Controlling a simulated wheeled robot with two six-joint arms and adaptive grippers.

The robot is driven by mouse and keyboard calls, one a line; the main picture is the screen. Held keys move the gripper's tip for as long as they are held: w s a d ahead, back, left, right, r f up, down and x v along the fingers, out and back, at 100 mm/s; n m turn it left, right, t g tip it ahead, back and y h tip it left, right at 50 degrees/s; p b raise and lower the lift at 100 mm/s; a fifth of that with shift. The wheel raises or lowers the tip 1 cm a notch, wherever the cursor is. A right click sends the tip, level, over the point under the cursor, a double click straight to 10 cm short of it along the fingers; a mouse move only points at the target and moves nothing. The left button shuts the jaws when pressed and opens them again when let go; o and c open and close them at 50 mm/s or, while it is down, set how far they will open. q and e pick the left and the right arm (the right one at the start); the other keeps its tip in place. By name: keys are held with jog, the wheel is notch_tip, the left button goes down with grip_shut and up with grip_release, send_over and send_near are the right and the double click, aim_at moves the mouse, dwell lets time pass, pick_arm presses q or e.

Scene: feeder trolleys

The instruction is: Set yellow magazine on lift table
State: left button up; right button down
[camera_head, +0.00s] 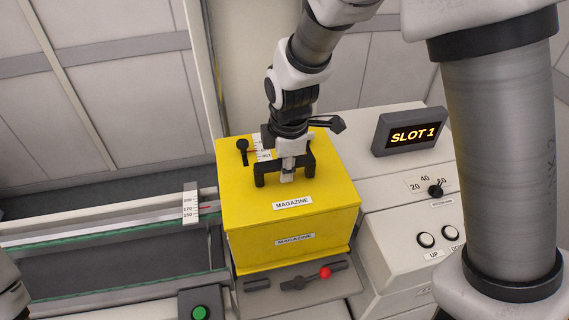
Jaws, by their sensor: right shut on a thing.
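The yellow magazine (291,222) is a box with white MAGAZINE labels and a black handle (262,178) on its top. It is upright in the middle of the view. My right gripper (287,176) comes down from above and is shut on the handle. The magazine is over or on a grey platform (262,300), which may be the lift table and is mostly hidden under it. I cannot tell whether a gap is left beneath the box.
A lever with a red knob (324,272) is in front of the magazine. At right stands a white console (395,235) with a dial, buttons and a SLOT 1 display (410,133). At left are rails (110,233) with a scale (190,205). A green button (199,312) is at the bottom.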

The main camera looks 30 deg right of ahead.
jog(key=shift+s, duration=0.15)
dwell(0.4)
jog(key=shift+f+b, duration=0.65)
jog(key=shift+f, duration=0.4)
jog(key=shift+f+b, duration=0.35)
jog(key=shift+f, duration=0.25)
jog(key=c, duration=0.8)
grip_release()
jog(key=shift+s, duration=0.2)
jog(key=r, duration=0.4)
jog(key=s+r, duration=0.1)
jog(key=r, duration=0.7)
jog(key=shift+s+a, duration=0.2)
jog(key=shift+s, duration=0.1)
